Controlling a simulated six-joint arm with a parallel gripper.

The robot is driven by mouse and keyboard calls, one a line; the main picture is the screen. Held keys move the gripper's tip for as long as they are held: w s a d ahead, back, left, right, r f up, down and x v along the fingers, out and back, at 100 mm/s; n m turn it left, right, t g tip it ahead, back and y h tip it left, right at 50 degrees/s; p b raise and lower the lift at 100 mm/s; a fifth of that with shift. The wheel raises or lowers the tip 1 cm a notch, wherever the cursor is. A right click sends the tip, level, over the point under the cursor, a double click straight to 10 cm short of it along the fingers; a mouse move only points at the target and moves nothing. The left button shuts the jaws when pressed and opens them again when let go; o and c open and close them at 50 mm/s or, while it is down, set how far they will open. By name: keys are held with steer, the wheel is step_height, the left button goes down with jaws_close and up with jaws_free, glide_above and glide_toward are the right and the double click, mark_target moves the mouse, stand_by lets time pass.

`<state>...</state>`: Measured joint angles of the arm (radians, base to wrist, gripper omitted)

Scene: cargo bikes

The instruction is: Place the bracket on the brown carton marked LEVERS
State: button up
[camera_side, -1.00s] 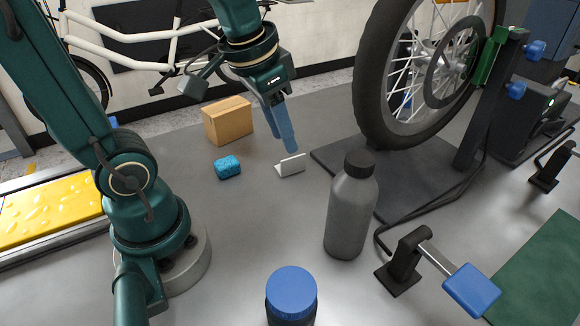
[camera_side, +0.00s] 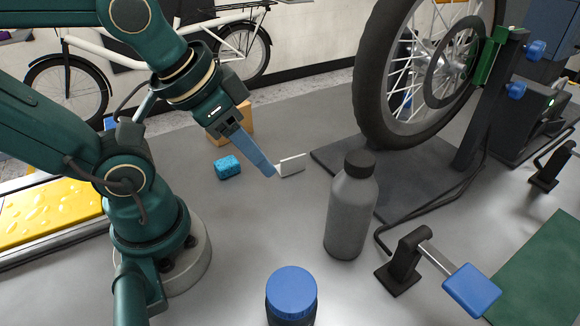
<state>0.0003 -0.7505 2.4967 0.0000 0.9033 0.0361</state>
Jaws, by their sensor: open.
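The bracket (camera_side: 292,165), a small white angled piece, lies on the grey bench near the middle of the side view. My gripper (camera_side: 271,173) is low over the bench with its blue fingers just left of the bracket and partly in front of its left end. I cannot tell whether they touch it. The gripper is open; the gap between the fingers hardly shows from this side. The brown carton (camera_side: 245,112) stands behind my gripper, which hides much of it. No LEVERS marking can be read on it.
A blue sponge-like block (camera_side: 228,167) lies left of my fingers. A grey bottle (camera_side: 351,208) and a blue-capped container (camera_side: 291,292) stand in front. A wheel (camera_side: 425,75) on a stand with a dark base plate (camera_side: 372,180) is at right. A yellow tray (camera_side: 45,212) is at left.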

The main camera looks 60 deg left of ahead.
steer(key=w+a+r+m, duration=0.2)
steer(key=w+r, duration=0.1)
steer(key=w, duration=0.3)
steer(key=n+g, duration=0.1)
steer(key=g, duration=0.4)
glide_above(294, 157)
steer(key=d, duration=0.2)
step_height(294, 157, down, 10)
steer(key=shift+n+g, duration=0.3)
steer(key=f, duration=0.2)
steer(key=a+f, duration=0.1)
steer(key=f, duration=0.1)
steer(key=a+f, duration=0.1)
steer(key=f, duration=0.1)
steer(key=shift+s+f, duration=0.1)
steer(key=shift+f, duration=0.85)
jaws_close()
